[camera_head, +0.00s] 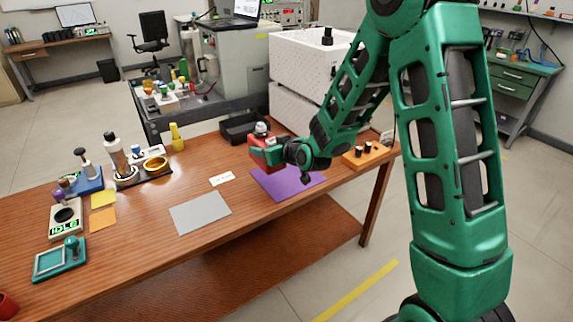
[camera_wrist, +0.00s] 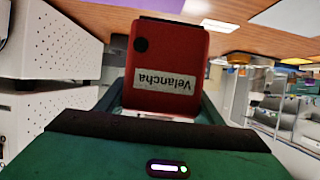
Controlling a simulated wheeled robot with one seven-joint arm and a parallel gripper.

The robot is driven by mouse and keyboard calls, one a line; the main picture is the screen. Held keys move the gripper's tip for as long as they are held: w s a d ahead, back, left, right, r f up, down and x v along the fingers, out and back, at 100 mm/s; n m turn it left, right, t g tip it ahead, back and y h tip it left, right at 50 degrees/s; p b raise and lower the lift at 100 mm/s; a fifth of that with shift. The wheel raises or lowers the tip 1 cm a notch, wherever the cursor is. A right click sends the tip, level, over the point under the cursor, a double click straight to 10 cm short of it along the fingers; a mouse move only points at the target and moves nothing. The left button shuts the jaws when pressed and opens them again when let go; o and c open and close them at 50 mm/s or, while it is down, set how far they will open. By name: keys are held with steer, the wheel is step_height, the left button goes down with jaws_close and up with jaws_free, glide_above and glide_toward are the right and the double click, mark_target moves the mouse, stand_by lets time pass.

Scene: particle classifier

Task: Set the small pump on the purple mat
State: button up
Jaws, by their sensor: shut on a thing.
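The small pump, a red block-shaped body with a pale label, is in my gripper (camera_head: 272,153). In the head view the pump (camera_head: 262,140) is partly hidden by the green jaws, with a grey-white part at its top. In the wrist view the pump (camera_wrist: 168,62) fills the middle, its label reading upside down. My gripper is shut on it and holds it over the far left part of the purple mat (camera_head: 284,187). The gap between pump and mat is hard to judge.
A black tray (camera_head: 240,128) lies behind the pump, near white perforated boxes (camera_head: 297,105). A white card (camera_head: 222,178) and a grey mat (camera_head: 200,212) lie to the left. The table front is clear.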

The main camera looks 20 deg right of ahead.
steer(key=shift+w+d+f, duration=0.45)
steer(key=shift+d+f, duration=0.85)
steer(key=shift+f, duration=0.15)
steer(key=shift+w+d+f, duration=0.5)
steer(key=shift+d+f, duration=0.75)
steer(key=shift+f, duration=0.25)
steer(key=shift+w+d+f, duration=0.45)
steer(key=shift+d+f, duration=0.85)
steer(key=shift+f, duration=0.15)
steer(key=o, duration=1.6)
steer(key=shift+f, duration=0.1)
steer(key=v, duration=1.2)
